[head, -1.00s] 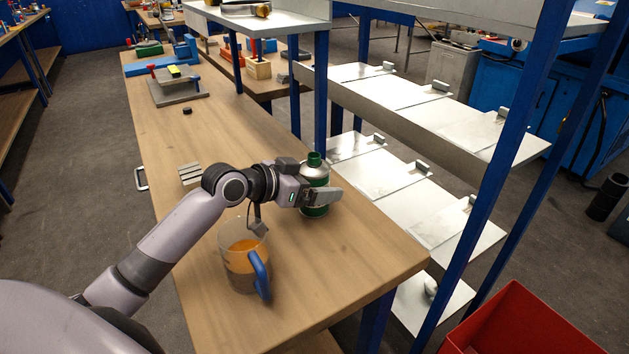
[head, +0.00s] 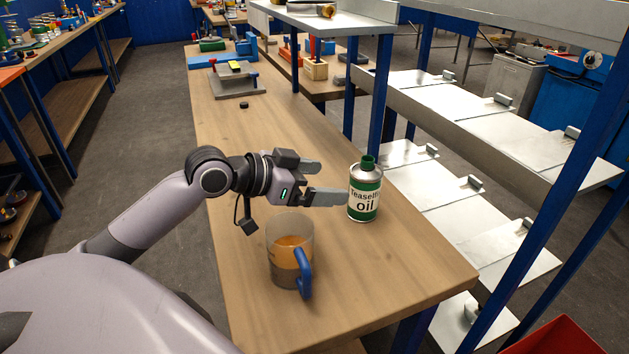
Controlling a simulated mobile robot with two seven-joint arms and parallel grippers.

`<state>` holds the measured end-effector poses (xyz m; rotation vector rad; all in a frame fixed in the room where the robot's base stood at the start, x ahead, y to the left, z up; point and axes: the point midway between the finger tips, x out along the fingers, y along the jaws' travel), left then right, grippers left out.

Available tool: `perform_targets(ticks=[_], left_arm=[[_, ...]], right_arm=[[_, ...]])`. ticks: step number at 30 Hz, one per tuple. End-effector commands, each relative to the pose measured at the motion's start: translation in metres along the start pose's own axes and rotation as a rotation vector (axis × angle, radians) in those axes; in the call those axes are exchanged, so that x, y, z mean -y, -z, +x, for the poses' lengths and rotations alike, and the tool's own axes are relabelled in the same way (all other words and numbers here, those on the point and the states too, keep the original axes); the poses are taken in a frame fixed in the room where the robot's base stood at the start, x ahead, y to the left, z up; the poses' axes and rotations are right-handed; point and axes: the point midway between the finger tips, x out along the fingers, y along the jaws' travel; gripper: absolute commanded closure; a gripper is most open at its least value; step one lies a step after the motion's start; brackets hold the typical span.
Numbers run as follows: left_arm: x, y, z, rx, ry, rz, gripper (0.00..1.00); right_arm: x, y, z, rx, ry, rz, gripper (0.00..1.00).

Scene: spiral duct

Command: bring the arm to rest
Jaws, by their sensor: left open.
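My left gripper (head: 318,182) is open above the wooden bench (head: 410,262), with its two fingers pointing right. Nothing shows between the fingers. An oil can (head: 366,192), white and green with a green cap, stands upright on the bench just right of the fingertips. The lower fingertip reaches close to the can; I cannot tell whether they touch. My left arm comes in from the left over the bench's left edge. My right gripper is not in view.
A clear jug (head: 288,258) with orange liquid and a blue handle stands below my gripper, near the bench front. A grey vise (head: 237,82) and a small black piece (head: 244,105) lie farther back. A metal shelf rack (head: 455,106) stands along the right side.

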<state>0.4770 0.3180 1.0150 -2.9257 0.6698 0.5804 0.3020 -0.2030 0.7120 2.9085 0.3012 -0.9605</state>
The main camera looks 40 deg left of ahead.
Motion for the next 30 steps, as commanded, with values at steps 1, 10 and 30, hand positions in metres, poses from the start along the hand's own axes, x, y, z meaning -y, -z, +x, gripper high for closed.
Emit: perform_targets(ticks=[1, 10, 30], left_arm=[[0.0000, -0.0008, -0.0038, 0.001, 0.001, 0.002, 0.05], [-0.0007, 0.0007, -0.0112, 0.000, -0.001, 0.002, 0.05], [-0.0007, 0.0006, -0.0107, 0.000, -0.001, 0.002, 0.05]], right_arm=[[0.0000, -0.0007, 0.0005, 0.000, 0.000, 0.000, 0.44], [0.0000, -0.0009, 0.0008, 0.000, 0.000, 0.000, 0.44], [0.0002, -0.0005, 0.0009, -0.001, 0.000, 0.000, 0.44]])
